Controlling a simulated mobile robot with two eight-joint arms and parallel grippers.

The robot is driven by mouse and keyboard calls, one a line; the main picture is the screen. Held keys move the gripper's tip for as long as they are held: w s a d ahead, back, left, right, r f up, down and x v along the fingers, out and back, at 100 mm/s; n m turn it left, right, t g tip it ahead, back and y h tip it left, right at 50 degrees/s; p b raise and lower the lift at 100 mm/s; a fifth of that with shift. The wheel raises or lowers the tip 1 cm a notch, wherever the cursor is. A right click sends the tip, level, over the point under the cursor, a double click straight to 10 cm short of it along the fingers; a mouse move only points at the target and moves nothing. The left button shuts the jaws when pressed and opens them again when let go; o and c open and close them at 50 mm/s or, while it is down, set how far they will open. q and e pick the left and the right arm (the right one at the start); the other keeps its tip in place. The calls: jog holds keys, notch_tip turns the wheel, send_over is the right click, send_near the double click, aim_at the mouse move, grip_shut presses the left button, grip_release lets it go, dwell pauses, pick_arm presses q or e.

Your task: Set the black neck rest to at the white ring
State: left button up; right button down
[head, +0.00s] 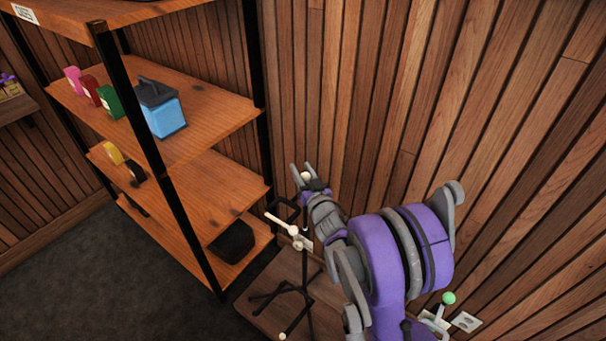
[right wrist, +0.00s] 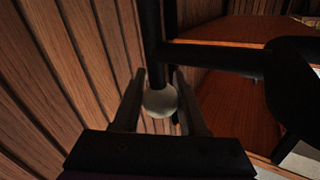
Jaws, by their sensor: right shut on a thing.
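A black stand (head: 306,286) with thin splayed legs stands beside the wall. The black neck rest (head: 283,205) shows as an angular frame at its top, left of my right gripper (head: 302,170). The gripper is shut on a pale round knob (head: 305,177). In the right wrist view the knob (right wrist: 160,100) sits between the two fingers, against a black upright post (right wrist: 150,35). Black bars (right wrist: 210,57) of the stand run to the right from there. Lower on the stand is a whitish crosspiece (head: 281,224). I cannot make out the white ring. My left gripper is out of view.
A wooden shelf rack (head: 200,120) with black posts stands close on the left, holding small coloured boxes and a blue and black case (head: 160,108). A slatted wood wall (head: 400,100) is right behind the gripper. Dark floor (head: 90,270) lies open at lower left.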

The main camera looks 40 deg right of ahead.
dwell(0.3)
jog(key=shift+c, duration=2.3)
grip_release()
jog(key=shift+s, duration=0.1)
jog(key=v, duration=1)
jog(key=shift+s, duration=0.3)
jog(key=shift+a+r, duration=0.15)
